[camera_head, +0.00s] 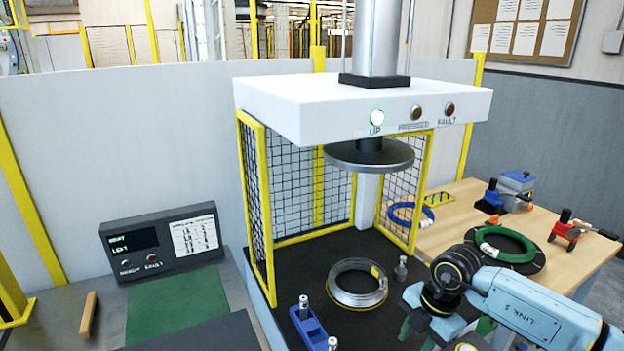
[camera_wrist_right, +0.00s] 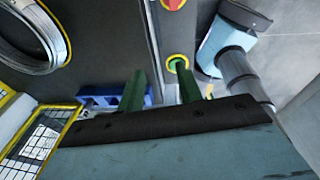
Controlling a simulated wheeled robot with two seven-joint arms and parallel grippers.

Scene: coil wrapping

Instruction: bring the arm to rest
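My right arm (camera_head: 535,305) comes in from the right of the head view, bent down over the front right of the press bed. My right gripper (camera_head: 416,328) points downward there, partly cut off by the frame edge. In the right wrist view its two green fingers (camera_wrist_right: 159,88) stand apart with no object seen between them. A silvery wire coil (camera_head: 345,297) lies flat on the dark bed under the raised press plate (camera_head: 369,155); it also shows in the right wrist view (camera_wrist_right: 30,65). My left gripper is not in view.
A blue fixture (camera_head: 308,328) with metal pins stands at the bed's front. Yellow-framed mesh guards (camera_head: 264,205) flank the bed. A wooden table (camera_head: 462,205) at right holds green (camera_head: 522,256) and blue rings and tools. A console (camera_head: 160,243) stands left. The press's green UP lamp is lit.

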